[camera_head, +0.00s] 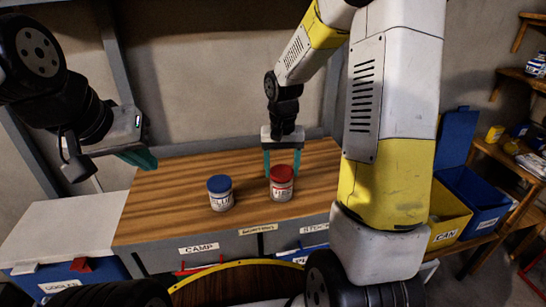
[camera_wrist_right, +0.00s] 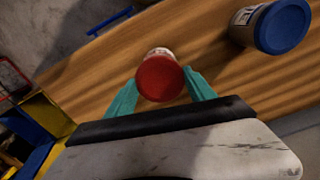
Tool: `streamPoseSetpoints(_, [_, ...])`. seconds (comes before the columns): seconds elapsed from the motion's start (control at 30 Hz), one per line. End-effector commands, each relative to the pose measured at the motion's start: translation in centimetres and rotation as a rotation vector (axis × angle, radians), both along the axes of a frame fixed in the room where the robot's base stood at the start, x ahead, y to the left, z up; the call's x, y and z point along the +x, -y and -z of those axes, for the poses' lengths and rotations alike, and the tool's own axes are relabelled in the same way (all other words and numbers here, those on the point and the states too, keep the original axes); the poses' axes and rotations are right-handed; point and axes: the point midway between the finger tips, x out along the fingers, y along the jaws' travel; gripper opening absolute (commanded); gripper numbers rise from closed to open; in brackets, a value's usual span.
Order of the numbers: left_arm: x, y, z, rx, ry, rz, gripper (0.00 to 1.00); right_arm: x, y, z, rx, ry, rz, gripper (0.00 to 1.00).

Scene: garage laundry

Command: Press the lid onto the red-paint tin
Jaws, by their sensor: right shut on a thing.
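A white tin (camera_head: 282,190) with a red label and a red lid (camera_head: 283,172) on top stands upright on the wooden worktop. I cannot tell whether the lid is fully seated. My right gripper (camera_head: 282,172) reaches down from above, shut on the red lid, one teal finger on either side. The right wrist view shows the red lid (camera_wrist_right: 160,79) between the fingertips, with a strip of the white tin (camera_wrist_right: 160,51) beyond it. My left gripper (camera_head: 140,159) hangs at the left, apart from the tins; its opening is not clear.
A blue-lidded tin (camera_head: 220,193) stands just left of the red one; it also shows in the right wrist view (camera_wrist_right: 282,26). The worktop (camera_head: 170,215) is otherwise clear. Yellow (camera_head: 447,219) and blue (camera_head: 475,200) bins stand at the right. A white-lidded cooler (camera_head: 65,228) is at the left.

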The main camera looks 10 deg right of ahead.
Motion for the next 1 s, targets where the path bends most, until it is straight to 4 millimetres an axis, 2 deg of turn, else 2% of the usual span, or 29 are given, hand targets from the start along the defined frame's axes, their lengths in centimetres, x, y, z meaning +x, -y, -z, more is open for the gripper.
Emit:
streamPoseSetpoints(0.9, [0.00, 0.00, 0.00, 0.000, 0.000, 0.000, 0.00, -0.12, -0.02, 0.55, 0.000, -0.004, 0.000, 0.26])
streamPoseSetpoints(0.93, [0.00, 0.00, 0.00, 0.000, 0.000, 0.000, 0.00, -0.13, -0.03, 0.56, 0.000, -0.004, 0.000, 0.69])
streamPoseSetpoints(1.0, [0.00, 0.00, 0.00, 0.000, 0.000, 0.000, 0.00, -0.15, -0.02, 0.59, 0.000, -0.005, 0.000, 0.83])
